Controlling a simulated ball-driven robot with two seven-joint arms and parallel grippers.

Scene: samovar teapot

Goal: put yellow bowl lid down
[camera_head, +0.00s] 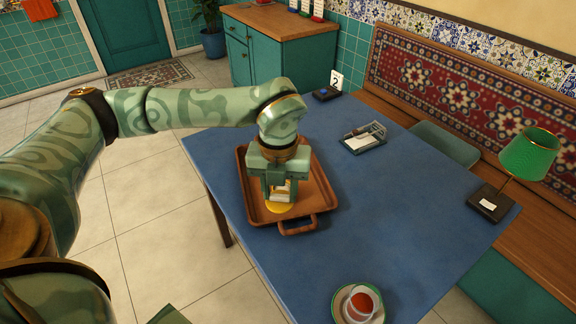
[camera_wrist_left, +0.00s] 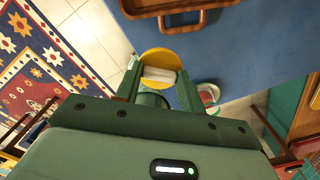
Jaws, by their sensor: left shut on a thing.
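The yellow bowl lid (camera_head: 280,208) shows as a small round yellow piece under my left gripper (camera_head: 280,187) in the head view. My left gripper points down and is shut on the lid by a pale block-like part between its fingers. In the left wrist view the round yellow lid (camera_wrist_left: 160,57) sticks out beyond the fingertips (camera_wrist_left: 159,75). In the head view the lid appears over the front part of the brown tray (camera_head: 250,212). I cannot tell whether it touches the tray. My right gripper is not in view.
The tray lies on the blue table (camera_head: 400,200). A glass of tea on a saucer (camera_head: 336,306) stands at the table's front edge. A green lamp (camera_head: 528,155) is at the right, a small metal holder (camera_head: 362,138) behind. The table's middle right is clear.

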